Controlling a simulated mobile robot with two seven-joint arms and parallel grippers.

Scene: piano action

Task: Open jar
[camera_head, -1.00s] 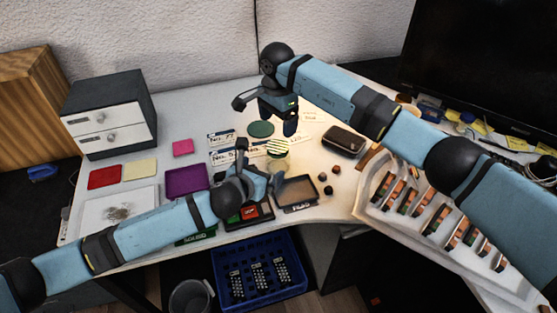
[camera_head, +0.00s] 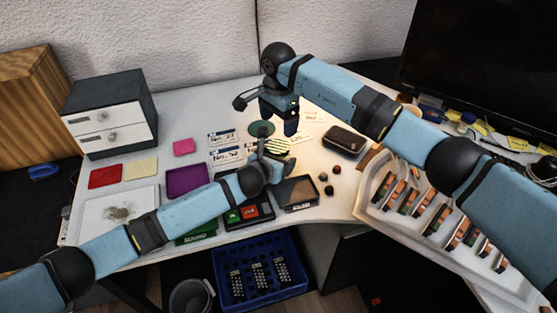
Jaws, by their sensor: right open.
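The jar (camera_head: 280,147), with a yellow and black striped top, stands on the table near the middle, partly hidden by my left gripper. My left gripper (camera_head: 272,158) is at the jar's near side, with one finger at the jar's left; whether it touches or grips the glass cannot be seen. My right gripper (camera_head: 279,115) is open and points down, behind and above the jar, apart from it. A dark green disc (camera_head: 261,129) lies flat on the table just behind and left of the jar.
Labelled paper cards (camera_head: 223,138) lie left of the jar. A brown case (camera_head: 344,140) is to its right. A dark tray (camera_head: 299,193) and small dark balls (camera_head: 329,190) are in front. A white drawer unit (camera_head: 108,119) stands at the left, a curved rack (camera_head: 432,214) at the right.

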